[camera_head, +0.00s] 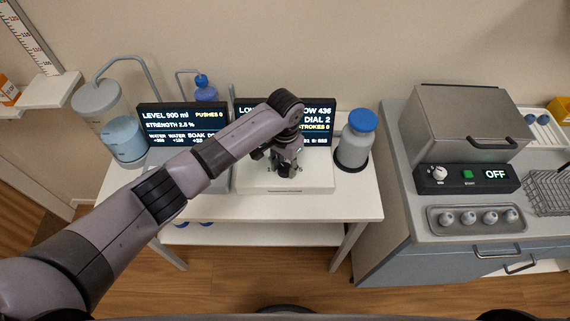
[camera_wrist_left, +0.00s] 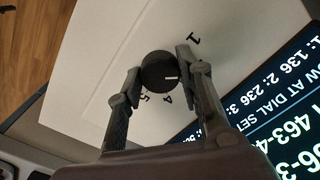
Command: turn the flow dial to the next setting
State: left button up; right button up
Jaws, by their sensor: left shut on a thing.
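The flow dial (camera_wrist_left: 153,66) is a round black knob with a short white pointer line, on a white panel (camera_wrist_left: 85,62) with printed numbers; 1, 4 and 5 can be read. My left gripper (camera_wrist_left: 159,72) is shut on the dial, one finger on each side of it. In the head view my left gripper (camera_head: 286,170) points down at the white box (camera_head: 317,178), and the dial is largely hidden under it. The screen (camera_head: 318,122) behind reads DIAL 2, partly covered by my arm. My right gripper is not in view.
A second screen (camera_head: 168,113) and a clear water vessel (camera_head: 122,140) stand left on the white table (camera_head: 352,205). A blue-capped bottle (camera_head: 354,146) stands right of the box. A grey counter (camera_head: 408,196) holds a steel box (camera_head: 468,125) and a control panel reading OFF (camera_head: 494,174).

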aim_at(285, 167)
pick_arm(q)
jog(key=o, duration=1.2)
jog(key=shift+c, duration=0.2)
notch_tip(285, 167, up, 12)
